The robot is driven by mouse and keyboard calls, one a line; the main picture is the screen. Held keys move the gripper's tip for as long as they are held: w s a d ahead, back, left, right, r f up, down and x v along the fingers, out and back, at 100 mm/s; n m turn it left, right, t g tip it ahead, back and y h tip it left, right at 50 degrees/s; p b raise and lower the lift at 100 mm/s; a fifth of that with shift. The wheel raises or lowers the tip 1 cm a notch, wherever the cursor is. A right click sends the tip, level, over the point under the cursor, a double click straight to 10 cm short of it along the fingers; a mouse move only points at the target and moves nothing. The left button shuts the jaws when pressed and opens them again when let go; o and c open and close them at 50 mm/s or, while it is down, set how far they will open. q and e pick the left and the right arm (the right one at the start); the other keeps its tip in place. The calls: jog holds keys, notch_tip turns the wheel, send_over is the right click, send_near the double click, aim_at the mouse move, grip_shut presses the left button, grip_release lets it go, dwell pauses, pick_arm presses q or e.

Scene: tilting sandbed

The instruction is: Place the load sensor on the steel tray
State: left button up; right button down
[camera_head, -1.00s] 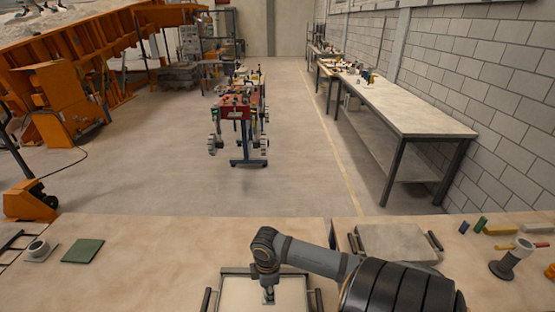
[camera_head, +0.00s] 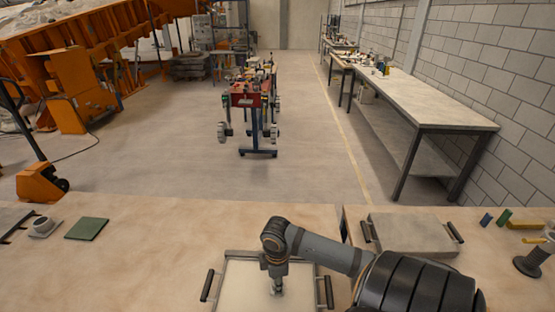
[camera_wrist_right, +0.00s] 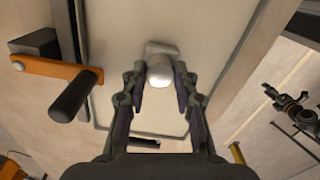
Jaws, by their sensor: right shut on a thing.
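A pale, shallow tray (camera_head: 240,298) with dark side handles lies at the front edge of the head view, and I take it for the steel tray. Its flat surface and raised rim also show in the right wrist view (camera_wrist_right: 112,60). My right gripper (camera_head: 277,285) points down over this tray. In the right wrist view my right gripper (camera_wrist_right: 160,92) has its fingers on both sides of a small silver-white rounded piece (camera_wrist_right: 160,70), apparently the load sensor. I cannot tell whether it touches the tray. My left gripper is not in view.
A second grey tray or plate (camera_head: 410,234) with handles lies behind my right arm. A green mat (camera_head: 87,228) and a small round fitting (camera_head: 42,226) lie at left. A dark-based stand (camera_head: 530,262) and small colored blocks (camera_head: 503,217) are at right. The bench between is clear.

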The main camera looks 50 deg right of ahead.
jog(key=c, duration=1.5)
grip_release()
jog(key=shift+f, duration=0.2)
jog(key=o, duration=0.5)
jog(key=shift+w+d, duration=0.1)
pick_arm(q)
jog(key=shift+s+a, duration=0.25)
pick_arm(e)
jog(key=shift+r, duration=0.35)
pick_arm(q)
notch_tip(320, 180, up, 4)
jog(key=p, duration=0.4)
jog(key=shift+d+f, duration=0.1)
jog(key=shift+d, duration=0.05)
pick_arm(e)
notch_tip(320, 180, up, 12)
jog(key=shift+f, duration=0.1)
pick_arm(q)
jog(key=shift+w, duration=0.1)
